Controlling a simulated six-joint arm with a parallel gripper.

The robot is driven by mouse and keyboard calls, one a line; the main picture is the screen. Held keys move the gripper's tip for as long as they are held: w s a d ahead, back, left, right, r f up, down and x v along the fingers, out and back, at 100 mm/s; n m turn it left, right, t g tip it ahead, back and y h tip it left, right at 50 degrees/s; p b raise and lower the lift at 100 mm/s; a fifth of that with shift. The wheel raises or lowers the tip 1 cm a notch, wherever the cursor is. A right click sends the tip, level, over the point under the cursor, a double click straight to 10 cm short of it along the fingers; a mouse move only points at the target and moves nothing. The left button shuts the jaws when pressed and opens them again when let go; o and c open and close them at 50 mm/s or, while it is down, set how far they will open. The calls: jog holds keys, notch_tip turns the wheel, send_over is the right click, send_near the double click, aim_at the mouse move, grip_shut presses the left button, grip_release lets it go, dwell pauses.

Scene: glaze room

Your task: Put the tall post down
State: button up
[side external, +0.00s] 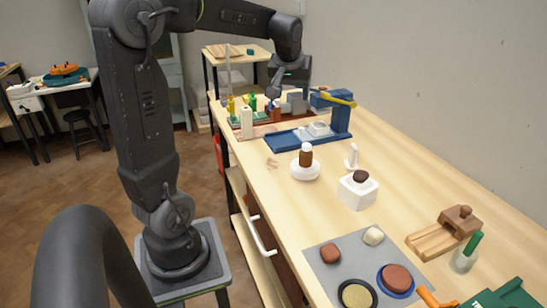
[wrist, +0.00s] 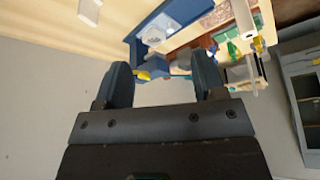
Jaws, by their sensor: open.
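A tall, pale post (side external: 228,72) stands upright at the far end of the bench, beside small coloured bottles; its foot is hidden. It also appears as a long pale bar in the wrist view (wrist: 243,22), at upper right. A shorter cream block (side external: 246,122) stands nearer. My gripper (side external: 275,90) is over the far part of the bench, to the right of the tall post and apart from it. In the wrist view my gripper (wrist: 160,65) has its two fingers wide apart with nothing held between them.
A blue stand with a yellow lever (side external: 340,108) is close to my gripper. Green and yellow bottles (side external: 231,104) crowd the far left. A white jar with a brown stopper (side external: 357,190) and a grey mat (side external: 318,270) are nearer.

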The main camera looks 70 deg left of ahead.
jog(key=s+d+f+m+t+h, duration=0.1)
jog(key=s+d+m, duration=0.4)
jog(key=d, duration=0.7)
jog(key=s+d+f+m+t+h, duration=0.1)
jog(key=s+d+f+m+h, duration=0.1)
jog(key=s+d+m, duration=0.3)
jog(key=s+d, duration=0.4)
jog(key=d, duration=0.4)
jog(key=shift+s+f+m+t+h, duration=0.2)
jog(key=shift+f+m+t+h, duration=0.1)
jog(key=shift+m+h, duration=0.1)
